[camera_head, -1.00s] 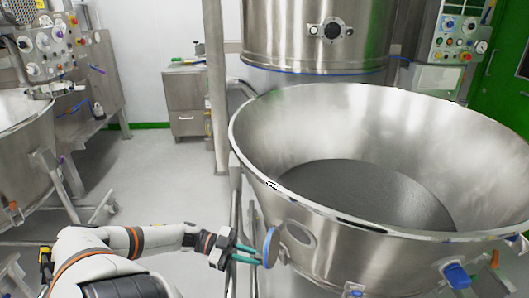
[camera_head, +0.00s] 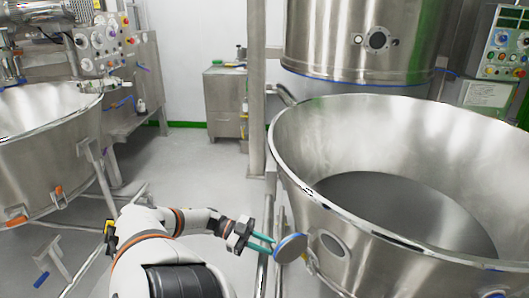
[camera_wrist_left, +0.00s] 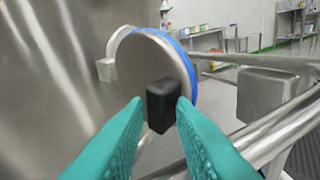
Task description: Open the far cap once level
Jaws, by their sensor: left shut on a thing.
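A round steel cap with a blue rim (camera_head: 291,248) stands swung out from the side of the large steel bowl (camera_head: 300,190). A round port (camera_head: 333,245) shows in the bowl wall just right of it. My left gripper (camera_head: 268,245) has its green fingers at the cap's left side. In the left wrist view the cap (camera_wrist_left: 150,62) fills the middle, and my left gripper (camera_wrist_left: 160,112) is shut on the cap's black handle (camera_wrist_left: 162,104). My right gripper is not in view.
The bowl holds dark material (camera_head: 400,212). A second steel bowl (camera_head: 50,140) stands at left. A vertical post (camera_head: 257,90) rises behind the cap. Grey floor (camera_head: 190,165) lies open between the bowls. A rail (camera_wrist_left: 275,125) runs close to the gripper in the wrist view.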

